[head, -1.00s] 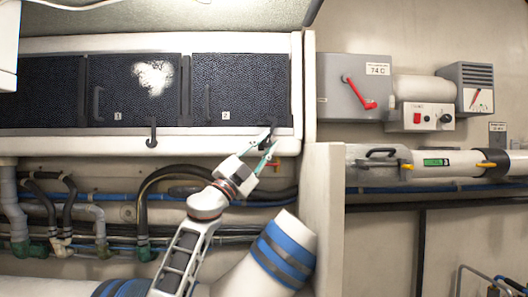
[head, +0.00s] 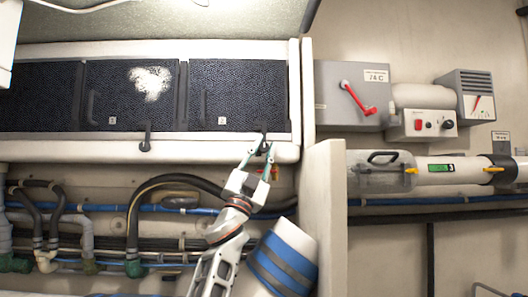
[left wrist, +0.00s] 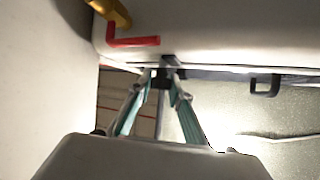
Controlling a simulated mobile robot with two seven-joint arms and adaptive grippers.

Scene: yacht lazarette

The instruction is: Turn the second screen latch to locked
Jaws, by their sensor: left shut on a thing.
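The second screen (head: 238,92) is a dark mesh panel marked 2 at the right end of the white frame. Its latch (head: 264,132) is a small dark handle at the panel's lower right edge, looking roughly upright in the head view. My left gripper (head: 260,152) reaches it from below, with its fingertips shut on the latch's lower part and partly hiding it. In the left wrist view, the dark latch (left wrist: 164,77) sits between the fingertips of the left gripper (left wrist: 162,88). My right gripper is not in view.
The first screen (head: 115,95) is to the left, with its own dark latch (head: 146,137) hanging upright. A red lever (left wrist: 135,42) is close beside the fingers in the wrist view. Pipes and hoses (head: 130,205) run below the frame. A white partition (head: 325,215) stands right of the arm.

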